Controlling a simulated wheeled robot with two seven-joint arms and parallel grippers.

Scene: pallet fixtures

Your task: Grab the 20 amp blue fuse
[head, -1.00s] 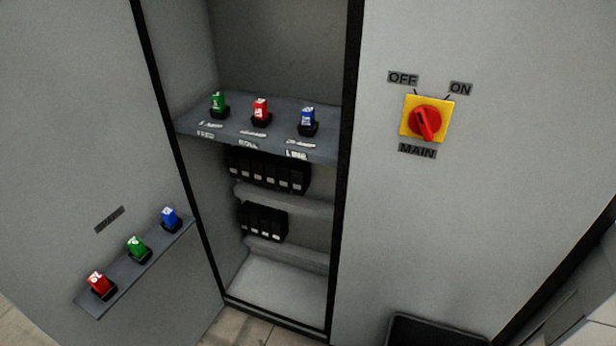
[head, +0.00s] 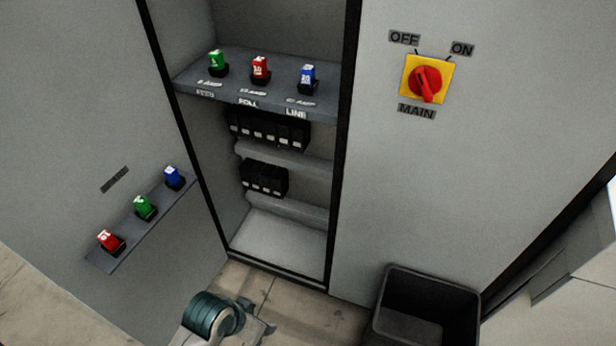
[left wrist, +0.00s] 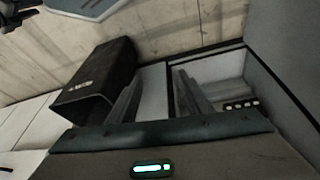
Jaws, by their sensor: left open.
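One blue fuse (head: 173,177) stands in a black holder at the far end of the side ledge (head: 128,252), left of the open cabinet. Another blue fuse (head: 308,76) stands at the right of the cabinet shelf (head: 220,90), above a "LINE" label. The amp markings on both are too small to read surely. My left arm shows at the bottom of the head view, below and apart from the ledge. In the left wrist view my left gripper (left wrist: 158,76) is open, with nothing between its fingers. My right gripper is not in view.
Green (head: 145,207) and red (head: 111,241) fuses share the ledge; green (head: 217,63) and red (head: 260,69) fuses share the shelf. Black blocks (head: 268,128) sit below the shelf. A red-yellow MAIN switch (head: 427,81) is at right. A dark bin (head: 460,300) stands on the floor.

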